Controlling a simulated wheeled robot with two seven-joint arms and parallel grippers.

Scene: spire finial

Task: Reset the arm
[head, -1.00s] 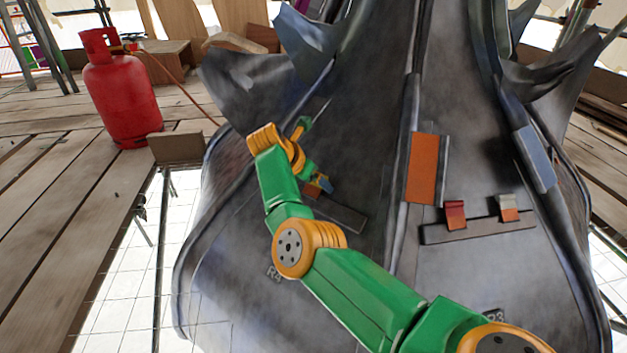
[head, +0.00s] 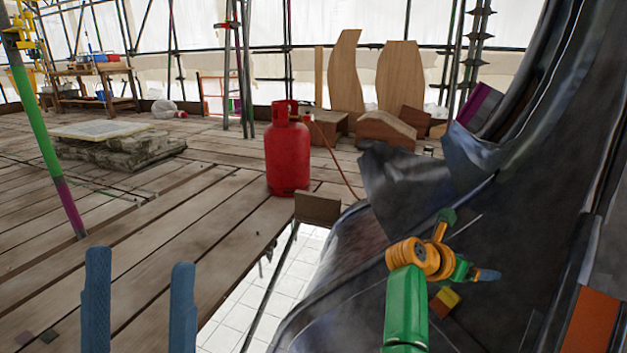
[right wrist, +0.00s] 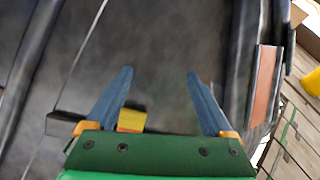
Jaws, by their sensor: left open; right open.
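My left gripper (head: 140,258) shows as two upright blue fingers, open and empty, at the lower left of the head view, in front of the plank floor. My right gripper (head: 480,274) is at the end of the green and orange arm, close to the dark spire cladding (head: 335,285). In the right wrist view, the right gripper (right wrist: 158,75) is open with nothing between its fingertips, facing the dark sheet surface. A small yellow clip (right wrist: 131,120) sits on a dark bar near its left finger. Whether a finger touches the cladding cannot be told.
A red gas cylinder (head: 288,155) with a hose stands on the planks beside the spire. A floor opening (head: 285,290) lies between planks and cladding. A scaffold pole (head: 45,150) rises at left, near a stone block (head: 120,150). The planks at left are mostly clear.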

